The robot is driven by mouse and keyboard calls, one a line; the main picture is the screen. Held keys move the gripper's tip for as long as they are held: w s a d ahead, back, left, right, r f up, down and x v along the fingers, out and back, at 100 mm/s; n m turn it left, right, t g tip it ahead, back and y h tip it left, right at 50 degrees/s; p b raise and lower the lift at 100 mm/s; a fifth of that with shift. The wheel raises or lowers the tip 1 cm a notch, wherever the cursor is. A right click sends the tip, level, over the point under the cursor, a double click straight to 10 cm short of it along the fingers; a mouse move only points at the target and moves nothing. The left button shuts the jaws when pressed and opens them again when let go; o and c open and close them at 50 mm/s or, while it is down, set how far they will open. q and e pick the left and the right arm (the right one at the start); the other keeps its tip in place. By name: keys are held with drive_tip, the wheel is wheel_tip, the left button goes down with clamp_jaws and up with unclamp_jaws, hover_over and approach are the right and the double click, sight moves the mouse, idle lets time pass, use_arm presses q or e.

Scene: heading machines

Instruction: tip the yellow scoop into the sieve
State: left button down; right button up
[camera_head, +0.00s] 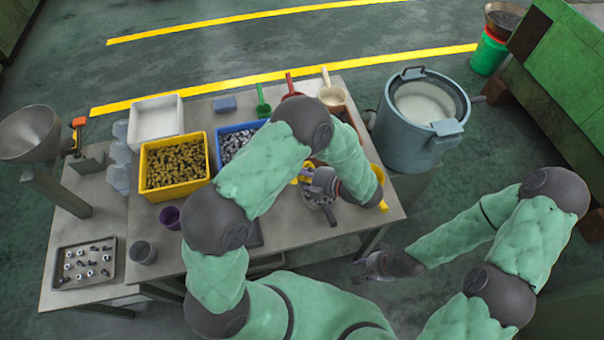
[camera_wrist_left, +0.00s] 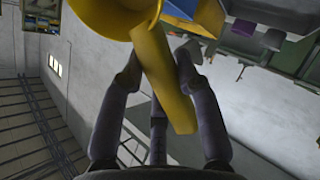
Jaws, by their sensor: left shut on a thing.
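The yellow scoop (camera_wrist_left: 160,75) is in my left gripper (camera_wrist_left: 160,95); its handle lies between the fingers and its bowl is at the top of the left wrist view, partly cut off. In the head view my left gripper (camera_head: 312,180) is over the front right of the table, with a bit of yellow at its fingers. The bowl's contents are not visible. My right gripper (camera_head: 362,268) is open and empty, off the table's front edge.
A yellow bin (camera_head: 145,169) and a blue bin (camera_head: 221,132) of small metal parts stand left of my left arm. A white tray (camera_head: 155,118), a green scoop (camera_head: 263,101) and a cream scoop (camera_head: 332,95) are behind. A large blue-grey drum (camera_head: 391,128) is at the right.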

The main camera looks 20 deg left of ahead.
use_arm(q)
drive_tip(key=a+h+p, duration=0.1)
drive_tip(key=h+p, duration=0.1)
drive_tip(key=h, duration=0.1)
drive_tip(key=a+h+p, duration=0.2)
drive_tip(key=h+p, duration=0.1)
drive_tip(key=h, duration=0.1)
drive_tip(key=a+f+n+h+p, duration=0.1)
drive_tip(key=a+h+p, duration=0.1)
drive_tip(key=h, duration=0.1)
drive_tip(key=shift+g+h+p, duration=0.3)
drive_tip(key=shift+g, duration=0.1)
